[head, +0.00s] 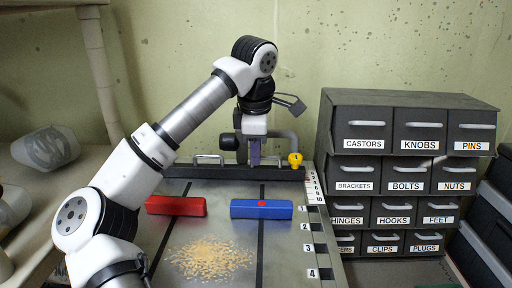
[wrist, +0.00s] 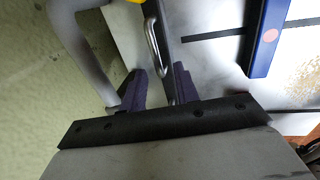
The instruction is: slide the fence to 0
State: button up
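The fence (head: 235,173) is a long dark bar lying across the back of the grey table (head: 205,225), with two metal loop handles (head: 208,158) on it. A yellow knob (head: 295,159) stands at its right end. A small white numbered scale (head: 314,186) runs along the table's right edge; a red mark shows near its far end, but its exact reading is too small to tell. My gripper (head: 255,152) is over the fence beside the right handle. In the wrist view my gripper (wrist: 160,88) is open, its purple fingers apart with the fence and a handle (wrist: 155,45) between them.
A red block (head: 176,206) and a blue block (head: 262,209) lie on the table in front of the fence, with a scatter of tan chips (head: 210,259) nearer. A labelled drawer cabinet (head: 408,100) stands at right.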

jog(key=shift+f, duration=0.1)
grip_shut()
jog(key=shift+w, duration=0.15)
jog(key=shift+w+r+p, duration=0.2)
jog(key=shift+w+p, duration=1)
jog(key=shift+w, duration=0.6)
grip_release()
jog(key=shift+w, duration=0.1)
